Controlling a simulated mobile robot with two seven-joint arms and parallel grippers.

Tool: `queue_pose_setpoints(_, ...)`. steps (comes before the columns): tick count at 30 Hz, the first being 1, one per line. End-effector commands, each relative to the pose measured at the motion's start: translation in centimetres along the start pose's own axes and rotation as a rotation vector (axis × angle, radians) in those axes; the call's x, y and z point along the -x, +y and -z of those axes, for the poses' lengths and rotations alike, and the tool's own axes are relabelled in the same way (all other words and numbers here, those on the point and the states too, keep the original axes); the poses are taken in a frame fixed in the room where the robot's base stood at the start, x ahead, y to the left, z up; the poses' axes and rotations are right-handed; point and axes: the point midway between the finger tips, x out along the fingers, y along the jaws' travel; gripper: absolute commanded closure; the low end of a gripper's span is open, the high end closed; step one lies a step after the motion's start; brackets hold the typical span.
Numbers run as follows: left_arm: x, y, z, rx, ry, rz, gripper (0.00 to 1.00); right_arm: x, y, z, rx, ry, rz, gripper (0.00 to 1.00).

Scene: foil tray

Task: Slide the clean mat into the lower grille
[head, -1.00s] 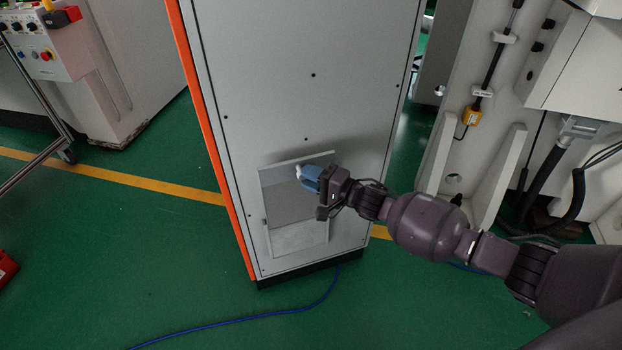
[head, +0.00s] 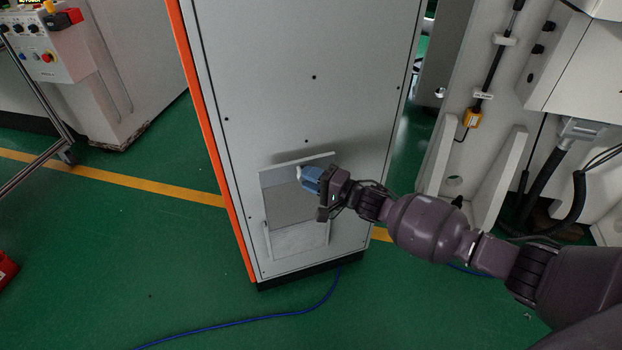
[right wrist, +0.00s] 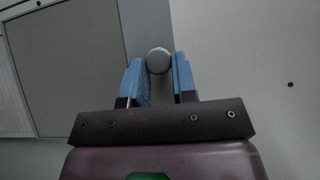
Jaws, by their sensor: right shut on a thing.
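The lower grille opening (head: 262,205) is a framed rectangle low on the grey cabinet's face. A flat grey panel shows inside it (head: 288,205), with a paler, speckled strip along the bottom (head: 300,238); I cannot tell which of these is the mat. In the right wrist view a grey-brown panel with a dark border (right wrist: 70,65) lies left of my fingers. My right gripper (head: 308,178) is at the opening's upper right, its blue fingertips shut on a small white knob (head: 298,173). The knob's round end shows between the fingertips (right wrist: 158,60). My left gripper is out of view.
The tall grey cabinet (head: 290,60) has an orange left edge. A blue cable (head: 240,320) lies on the green floor in front. Machinery with hoses (head: 560,130) stands at the right, and a control box (head: 45,50) at the upper left. The floor left of the cabinet is mostly clear.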

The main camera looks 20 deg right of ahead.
Motion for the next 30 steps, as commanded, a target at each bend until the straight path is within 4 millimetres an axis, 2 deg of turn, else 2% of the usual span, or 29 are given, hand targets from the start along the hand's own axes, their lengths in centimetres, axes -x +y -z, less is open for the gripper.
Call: queue_pose_setpoints(30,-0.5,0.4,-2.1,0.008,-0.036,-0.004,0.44,-2.4,0.1,2.3,0.0,0.0,-0.001,1.0)
